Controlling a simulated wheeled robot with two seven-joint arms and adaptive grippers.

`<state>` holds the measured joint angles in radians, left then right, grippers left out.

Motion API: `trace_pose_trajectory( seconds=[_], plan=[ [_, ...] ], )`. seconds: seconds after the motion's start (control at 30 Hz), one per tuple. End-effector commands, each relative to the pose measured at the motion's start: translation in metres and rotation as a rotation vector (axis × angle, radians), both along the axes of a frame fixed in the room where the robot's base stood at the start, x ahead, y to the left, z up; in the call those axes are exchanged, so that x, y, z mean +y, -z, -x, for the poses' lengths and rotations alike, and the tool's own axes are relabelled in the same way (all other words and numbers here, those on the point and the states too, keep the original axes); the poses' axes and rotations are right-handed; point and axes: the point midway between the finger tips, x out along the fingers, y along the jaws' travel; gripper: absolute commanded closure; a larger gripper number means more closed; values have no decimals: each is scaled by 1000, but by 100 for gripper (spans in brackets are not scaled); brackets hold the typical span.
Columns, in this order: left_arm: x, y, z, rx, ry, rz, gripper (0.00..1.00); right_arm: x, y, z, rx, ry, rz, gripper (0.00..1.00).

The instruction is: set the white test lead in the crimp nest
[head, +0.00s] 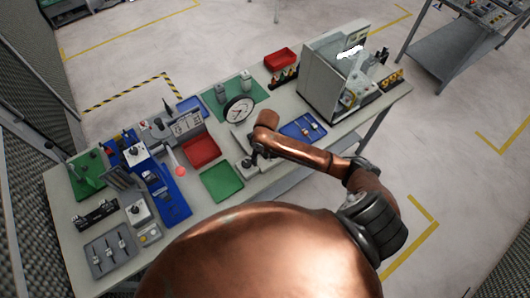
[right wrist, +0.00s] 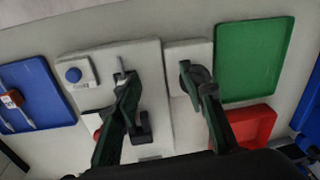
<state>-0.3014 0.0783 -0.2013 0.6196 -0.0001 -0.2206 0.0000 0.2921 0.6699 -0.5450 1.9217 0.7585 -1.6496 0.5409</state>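My right gripper (head: 252,158) is over the front middle of the bench. The right wrist view shows its two fingers (right wrist: 158,78) spread apart with nothing between them. Below them is a pale fixture (right wrist: 150,98) with a blue button and a small metal pin; it seems to be the crimp nest, partly hidden by the fingers. In the head view, this fixture (head: 246,167) is mostly under the gripper. Slender pale leads (head: 304,127) lie in a blue tray right of the gripper; I cannot tell which is the white test lead. My left gripper is not in view.
A green tray (right wrist: 252,58) and a red tray (right wrist: 250,124) lie beside the fixture. The blue tray (right wrist: 38,82) is on its other side. A round dial (head: 239,109) stands behind the gripper. A large open-fronted cabinet (head: 322,80) stands at the right end.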

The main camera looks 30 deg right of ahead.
Motion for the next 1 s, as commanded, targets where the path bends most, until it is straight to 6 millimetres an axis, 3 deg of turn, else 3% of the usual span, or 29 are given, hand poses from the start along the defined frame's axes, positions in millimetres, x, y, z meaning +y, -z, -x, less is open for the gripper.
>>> trace_pose_trajectory(
  seconds=[0.03, 0.1, 0.33, 1.0],
  plan=[
    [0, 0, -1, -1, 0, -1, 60, -13, -9, -16, 11, 21, 29, 62],
    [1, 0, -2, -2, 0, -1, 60, -26, -18, -29, 34, 57, 51, 62],
    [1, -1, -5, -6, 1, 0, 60, -47, -29, -46, 69, 121, 83, 62],
    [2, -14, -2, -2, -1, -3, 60, -49, 43, -50, 67, 122, 82, 62]
  ],
)
